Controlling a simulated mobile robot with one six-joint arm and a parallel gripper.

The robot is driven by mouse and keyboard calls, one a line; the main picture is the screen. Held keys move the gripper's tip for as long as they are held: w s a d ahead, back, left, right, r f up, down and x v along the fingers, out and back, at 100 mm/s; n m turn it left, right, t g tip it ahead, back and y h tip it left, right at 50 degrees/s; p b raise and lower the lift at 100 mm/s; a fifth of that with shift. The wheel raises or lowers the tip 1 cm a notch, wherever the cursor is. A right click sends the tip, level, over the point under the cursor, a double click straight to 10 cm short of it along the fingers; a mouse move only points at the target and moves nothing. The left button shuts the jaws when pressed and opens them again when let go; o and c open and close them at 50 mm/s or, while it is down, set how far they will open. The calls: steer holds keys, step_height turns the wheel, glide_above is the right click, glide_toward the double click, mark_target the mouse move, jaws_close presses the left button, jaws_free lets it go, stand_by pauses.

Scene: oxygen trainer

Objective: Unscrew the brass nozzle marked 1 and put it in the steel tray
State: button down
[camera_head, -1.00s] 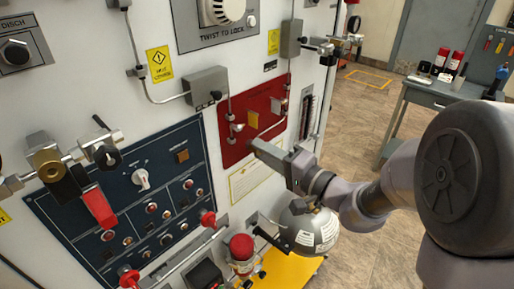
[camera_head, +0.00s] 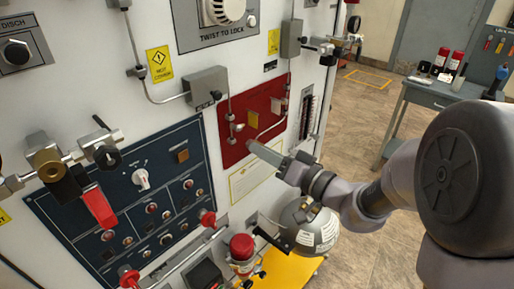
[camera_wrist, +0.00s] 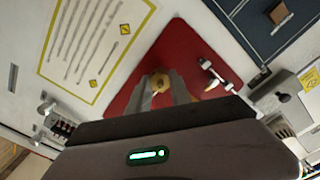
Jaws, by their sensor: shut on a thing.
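The brass nozzle (camera_wrist: 160,82) shows in the wrist view between my two fingertips, in front of the red panel (camera_wrist: 205,45). My gripper (camera_wrist: 158,84) is shut on it. In the head view my gripper (camera_head: 252,147) reaches the lower edge of the red panel (camera_head: 235,150), and its fingers hide the nozzle. No mark 1 can be read. I cannot make out a steel tray in either view.
A dark blue control panel (camera_head: 125,195) with knobs is left of the red panel. A round silver vessel (camera_head: 312,228) hangs below my arm, above a yellow surface (camera_head: 290,272). A grey table (camera_head: 440,97) with bottles stands at the right.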

steer(key=c, duration=1.2)
jaws_free()
steer(key=shift+o, duration=0.2)
steer(key=s+d+m, duration=0.2)
steer(key=d+m, duration=0.1)
steer(key=shift+s+m, duration=0.15)
steer(key=shift+m, duration=0.15)
steer(key=m+p, duration=0.1)
steer(key=m, duration=0.2)
